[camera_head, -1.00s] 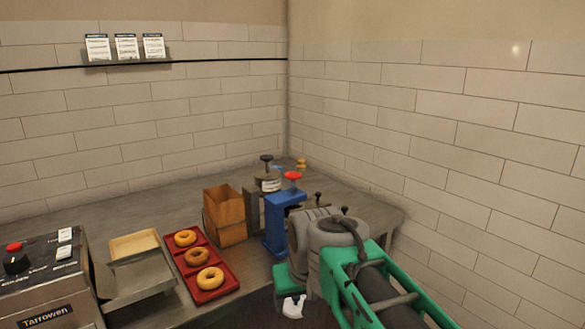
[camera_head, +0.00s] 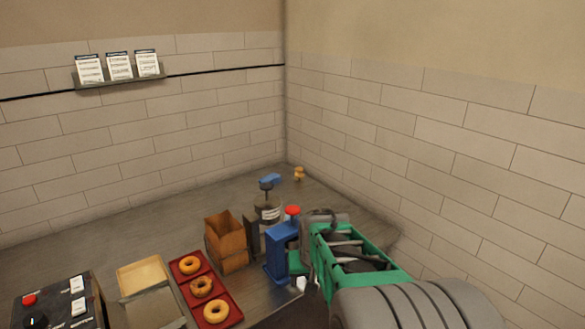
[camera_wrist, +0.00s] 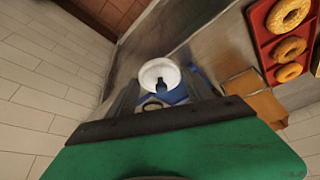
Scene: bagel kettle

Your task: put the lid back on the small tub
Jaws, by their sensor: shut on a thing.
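My gripper (camera_wrist: 160,90) is shut on a round white piece (camera_wrist: 147,72), which I take to be the lid. In the wrist view it has a pale rim and a dark knob-like part at its middle. In the head view only a bit of white (camera_head: 301,284) shows below the green gripper (camera_head: 304,268), beside the blue stand. I cannot make out the small tub for certain in either view; my arm may hide it.
A blue stand (camera_head: 277,253) with a red knob is close left of my gripper. Behind it are a labelled canister (camera_head: 268,213) and a brown box (camera_head: 226,242). A red tray (camera_head: 222,294) holds bagels.

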